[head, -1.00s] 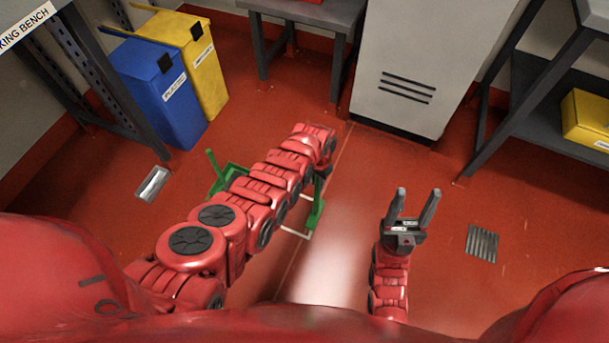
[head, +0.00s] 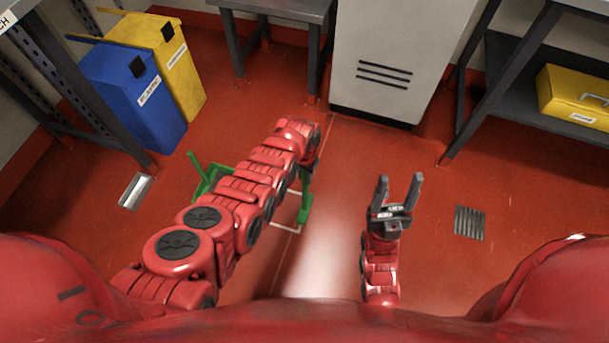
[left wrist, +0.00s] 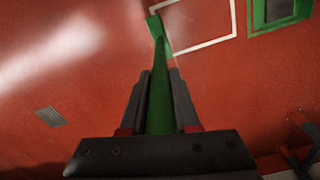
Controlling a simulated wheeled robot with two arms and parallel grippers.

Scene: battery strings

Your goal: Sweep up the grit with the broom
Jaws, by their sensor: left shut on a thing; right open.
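My left gripper (left wrist: 160,78) is shut on the green broom (left wrist: 160,96), whose handle runs between its fingers in the left wrist view. The broom's far end is near a white outline (left wrist: 200,46) on the floor. In the head view the broom (head: 305,200) shows beside my left arm, which hides my left fingers. A green dustpan (head: 201,180) with an upright handle lies on the floor left of that arm. It also shows at the top right of the left wrist view (left wrist: 278,24). My right gripper (head: 399,184) is open and empty. I cannot make out the grit.
A blue bin (head: 135,95) and a yellow bin (head: 170,65) stand at the back left. A grey cabinet (head: 390,95) stands at the back. A bench with a yellow case (head: 572,98) is at the right. A floor grate (head: 469,222) lies on otherwise clear red floor at right.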

